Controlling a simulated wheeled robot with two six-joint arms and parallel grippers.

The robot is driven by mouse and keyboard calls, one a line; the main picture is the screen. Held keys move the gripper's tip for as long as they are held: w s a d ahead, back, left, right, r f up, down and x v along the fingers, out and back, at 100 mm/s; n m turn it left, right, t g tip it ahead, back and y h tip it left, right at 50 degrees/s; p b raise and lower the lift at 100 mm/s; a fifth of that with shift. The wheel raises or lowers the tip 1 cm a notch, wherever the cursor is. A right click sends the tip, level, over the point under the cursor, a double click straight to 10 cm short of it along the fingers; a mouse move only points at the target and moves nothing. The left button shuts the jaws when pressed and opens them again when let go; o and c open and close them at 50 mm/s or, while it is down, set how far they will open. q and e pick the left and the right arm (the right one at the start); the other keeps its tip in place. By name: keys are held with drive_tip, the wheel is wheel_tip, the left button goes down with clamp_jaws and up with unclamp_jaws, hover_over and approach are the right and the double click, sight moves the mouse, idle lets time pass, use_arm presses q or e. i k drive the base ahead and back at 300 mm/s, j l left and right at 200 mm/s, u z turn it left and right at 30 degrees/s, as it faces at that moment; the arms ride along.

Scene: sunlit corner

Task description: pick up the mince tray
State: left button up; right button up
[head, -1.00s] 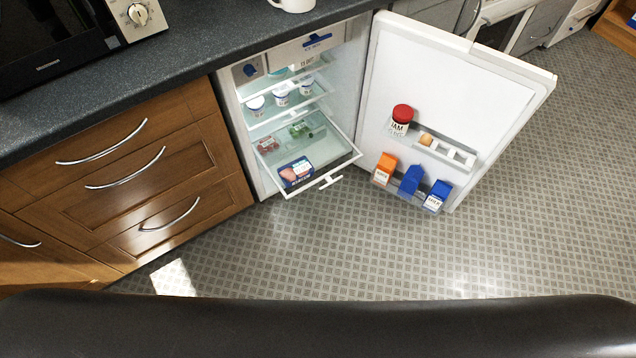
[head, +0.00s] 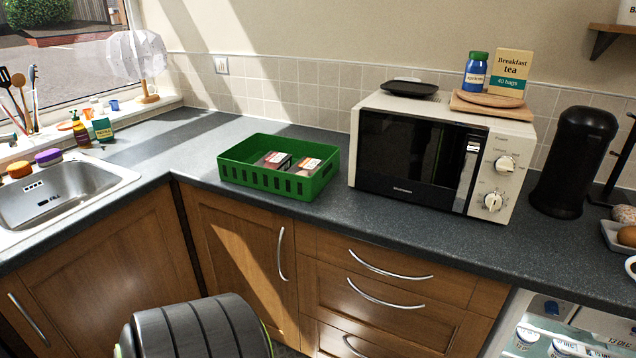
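A green crate (head: 240,178) with slotted sides stands on the counter to the left of the microwave. Two flat packs lie in it: a dark left pack (head: 273,160) and a right pack (head: 307,166) with a pale and orange-red label. Their labels are too small to read, so I cannot tell whether either is the mince tray. The open fridge (head: 560,325) shows only in part at the lower right, with several white tubs inside. Its lower drawer is out of frame. Neither of my grippers is in view.
The microwave (head: 420,150) stands right of the crate, with a black bin (head: 575,160) beyond it. The sink (head: 60,195) is at the left. The counter (head: 150,150) between sink and crate is clear. Closed wooden cupboards and drawers run below.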

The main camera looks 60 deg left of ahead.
sight(273, 160)
drive_tip(key=u, duration=2.1)
